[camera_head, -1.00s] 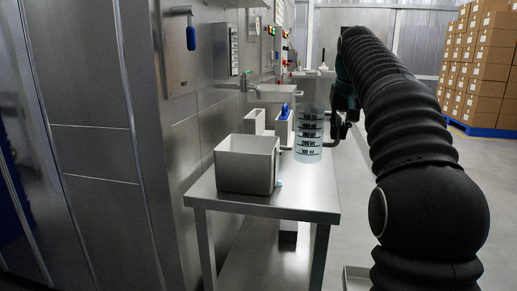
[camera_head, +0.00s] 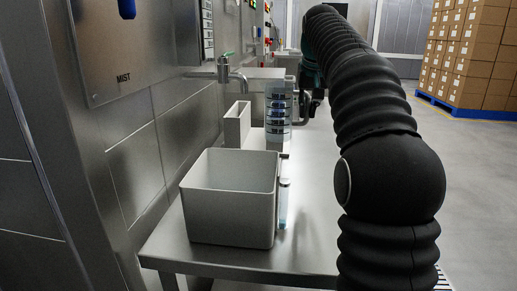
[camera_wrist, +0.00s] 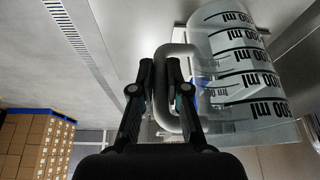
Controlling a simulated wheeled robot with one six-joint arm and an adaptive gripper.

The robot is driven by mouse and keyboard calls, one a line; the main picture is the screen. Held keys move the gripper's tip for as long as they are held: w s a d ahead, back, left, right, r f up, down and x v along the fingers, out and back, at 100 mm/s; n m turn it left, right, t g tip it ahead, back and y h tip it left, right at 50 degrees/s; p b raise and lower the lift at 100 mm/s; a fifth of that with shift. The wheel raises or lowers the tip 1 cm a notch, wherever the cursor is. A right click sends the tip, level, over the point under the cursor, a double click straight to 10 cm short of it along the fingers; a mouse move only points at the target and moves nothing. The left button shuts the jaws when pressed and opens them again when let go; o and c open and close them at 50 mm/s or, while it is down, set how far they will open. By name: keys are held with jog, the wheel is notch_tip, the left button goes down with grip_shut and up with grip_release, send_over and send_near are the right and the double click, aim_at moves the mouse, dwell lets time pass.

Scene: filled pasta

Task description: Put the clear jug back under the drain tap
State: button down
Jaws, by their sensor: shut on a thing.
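The clear jug (camera_head: 279,112), with dark measuring marks, is upright in the head view, above or on the far part of the steel bench; I cannot tell whether it touches. My gripper (camera_head: 306,108) is at its right side, shut on its handle. In the wrist view the jug (camera_wrist: 240,75) fills the upper right, and my gripper (camera_wrist: 170,75) has its fingers on either side of the handle (camera_wrist: 176,95). A wall tap (camera_head: 226,70) with a green handle sticks out to the left of the jug. The jug is to the right of its spout.
A grey open bin (camera_head: 228,200) stands on the near bench (camera_head: 315,215), with a thin clear tube (camera_head: 284,203) by its right side. A narrow pale container (camera_head: 237,124) stands close left of the jug. Stacked boxes (camera_head: 470,55) are on a blue pallet at far right.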

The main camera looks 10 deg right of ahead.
aim_at(271, 114)
jog(key=w+a+f, duration=0.1)
jog(key=a+f, duration=0.1)
jog(key=a, duration=0.1)
jog(key=w+a+f+b, duration=0.1)
jog(key=a+f, duration=0.1)
jog(key=a, duration=0.1)
jog(key=w+a+f, duration=0.2)
jog(key=a, duration=0.1)
jog(key=shift+f+b, duration=0.9)
jog(key=shift+f, duration=1.05)
jog(key=shift+f, duration=0.1)
jog(key=c, duration=1.2)
grip_release()
jog(key=p+v, duration=0.3)
jog(key=v, duration=0.9)
jog(key=shift+a, duration=0.1)
